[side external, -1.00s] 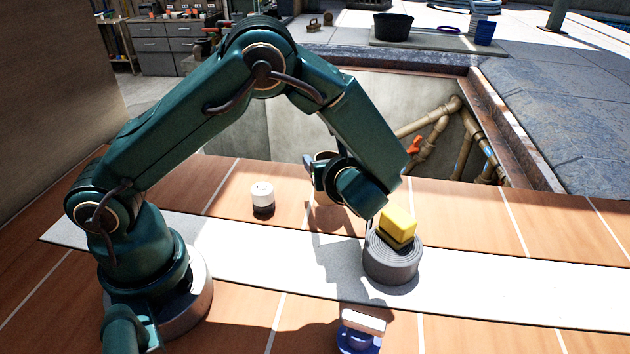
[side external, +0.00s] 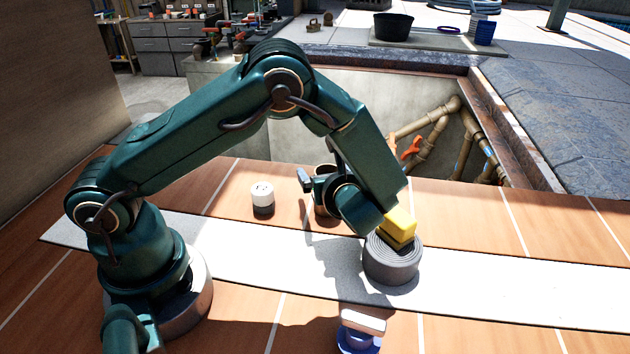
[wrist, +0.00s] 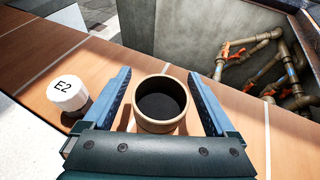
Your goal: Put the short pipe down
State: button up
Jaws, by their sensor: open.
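The short pipe (wrist: 160,103) is a tan ring with a dark bore, seen from above in the wrist view. It stands upright on the brown tiled deck. My gripper (wrist: 160,76) is open, with one blue finger on each side of the pipe. A gap shows between the pipe and each finger. In the side view, my gripper (side external: 316,183) hides most of the pipe (side external: 322,207). Only parts of its rim and lower wall show there.
A white-topped container (side external: 262,197) marked "E2" stands left of the pipe. A yellow block (side external: 399,223) sits on a grey coil (side external: 392,264) to the right. A blue-and-white object (side external: 360,330) is at the front. A pit with pipes (side external: 437,128) lies behind.

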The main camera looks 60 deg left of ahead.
jog(key=shift+r, duration=0.1)
jog(key=shift+d+r, duration=0.15)
jog(key=shift+d, duration=0.1)
jog(key=v, duration=1.1)
jog(key=s+r+n+h, duration=0.3)
jog(key=s+n+h, duration=0.3)
jog(key=n, duration=0.5)
jog(key=s+a+r+n+h, duration=0.1)
jog(key=s+r+n+h, duration=0.3)
jog(key=n, duration=0.7)
jog(key=s+h, duration=0.2)
jog(key=s, duration=0.1)
